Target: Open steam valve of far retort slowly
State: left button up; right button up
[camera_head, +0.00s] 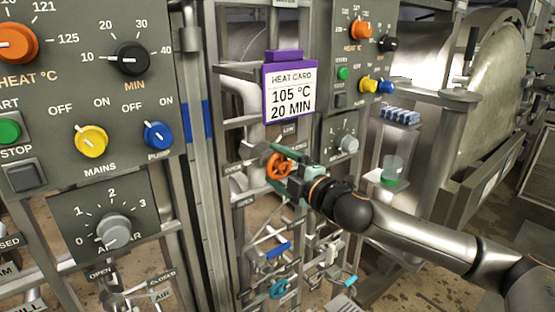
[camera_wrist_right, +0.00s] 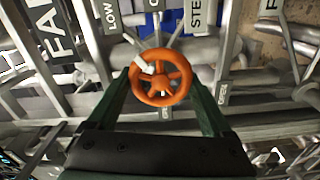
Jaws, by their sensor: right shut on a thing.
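The orange handwheel (camera_head: 277,167) sits on the pipework of the far retort, below the purple-edged heat card. My right gripper (camera_head: 287,173) reaches it from the right and is shut on it. In the right wrist view the wheel (camera_wrist_right: 160,82) lies between my two green fingers, one at each side of its rim. A small white mark sits at the upper left of its hub. A label (camera_wrist_right: 199,14) reading "STE", partly cut off, is behind it. My left gripper is not in view.
The heat card (camera_head: 290,92) reads 105 °C, 20 MIN. A near control panel (camera_head: 85,85) with knobs fills the left. The far panel (camera_head: 355,95) is above my right arm. Blue and teal valve handles (camera_head: 279,250) sit below. The retort vessel (camera_head: 490,90) is at right.

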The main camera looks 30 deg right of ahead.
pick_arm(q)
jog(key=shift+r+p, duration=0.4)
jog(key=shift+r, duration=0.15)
pick_arm(e)
jog(key=shift+n, duration=1)
jog(key=o, duration=1.1)
jog(key=shift+o, duration=0.2)
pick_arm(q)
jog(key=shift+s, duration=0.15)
pick_arm(e)
jog(key=shift+f, duration=0.1)
